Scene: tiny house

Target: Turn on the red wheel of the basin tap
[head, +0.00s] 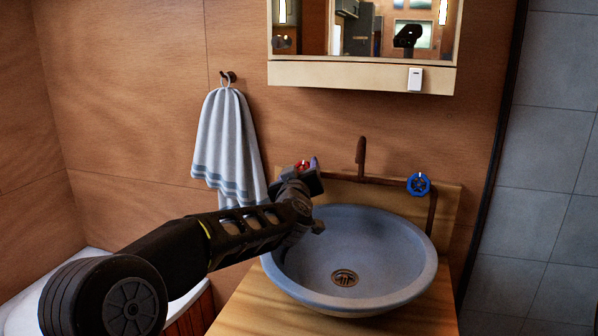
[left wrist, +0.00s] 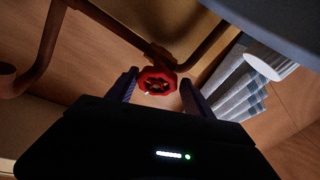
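The red wheel (left wrist: 157,82) of the tap shows in the left wrist view, between the two fingertips of my left gripper (left wrist: 158,88). The fingers are apart, one on each side of the wheel; I cannot tell whether they touch it. In the head view the red wheel (head: 303,165) is mostly hidden behind my left gripper (head: 312,172), at the back left of the basin. The rusty tap pipe (head: 361,155) rises behind the basin (head: 412,281). A blue wheel (head: 418,184) sits on the pipe at the right. My right gripper is not in view.
A towel (head: 225,140) hangs on the wall left of the basin. A mirror cabinet (head: 345,76) with a white switch (head: 415,79) is above. The wooden counter (head: 240,312) supports the basin. The basin bowl is empty, with a drain (head: 344,277).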

